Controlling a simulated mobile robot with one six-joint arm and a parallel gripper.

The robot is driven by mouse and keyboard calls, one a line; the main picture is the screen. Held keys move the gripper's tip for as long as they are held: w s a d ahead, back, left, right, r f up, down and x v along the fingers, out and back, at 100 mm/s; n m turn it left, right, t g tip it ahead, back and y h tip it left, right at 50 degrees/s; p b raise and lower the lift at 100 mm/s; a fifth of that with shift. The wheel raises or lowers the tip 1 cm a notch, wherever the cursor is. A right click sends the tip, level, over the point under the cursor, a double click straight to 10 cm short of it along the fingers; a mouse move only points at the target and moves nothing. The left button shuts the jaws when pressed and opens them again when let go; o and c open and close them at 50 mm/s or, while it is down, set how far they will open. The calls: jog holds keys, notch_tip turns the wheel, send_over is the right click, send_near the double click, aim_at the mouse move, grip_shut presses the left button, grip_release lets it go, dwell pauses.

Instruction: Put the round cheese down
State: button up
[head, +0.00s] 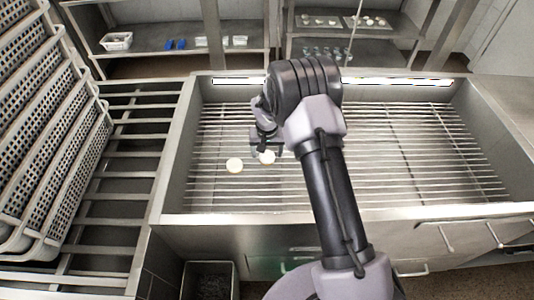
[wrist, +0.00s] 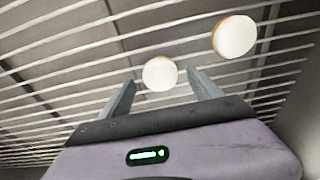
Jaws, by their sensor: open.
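Two pale round cheeses rest on the wire rack of the metal basin. One cheese (head: 267,157) is right at my gripper (head: 266,148), partly hidden by it in the head view. In the wrist view this cheese (wrist: 160,73) shows between and just past the fingertips of my gripper (wrist: 160,80), with gaps to both fingers. My gripper is open and holds nothing. The other cheese (head: 234,165) lies a little to the left in the head view; it also shows at the upper right of the wrist view (wrist: 234,37).
The wire rack (head: 420,150) is bare to the right of my arm. The metal basin (head: 175,150) has raised walls around it. Stacked perforated baskets (head: 50,130) stand at the left on a slatted rack (head: 125,160). Shelves (head: 185,55) with small items are behind.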

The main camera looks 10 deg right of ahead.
jog(key=s+r+p, duration=0.1)
jog(key=s+r, duration=0.1)
jog(key=r, duration=0.8)
jog(key=s+r+p, duration=0.1)
jog(key=s+r, duration=0.1)
jog(key=r, duration=0.7)
jog(key=s+a+r+m+t+y, duration=0.1)
jog(key=s+r+t, duration=0.1)
jog(key=s+r, duration=1)
jog(key=s+a+r+t, duration=0.1)
jog(key=s+r, duration=0.2)
jog(key=s, duration=0.6)
jog(key=s+a+r+m+t+y, duration=0.1)
jog(key=s+r, duration=0.2)
jog(key=s, duration=0.6)
jog(key=shift+a+r, duration=0.15)
jog(key=shift+r, duration=0.1)
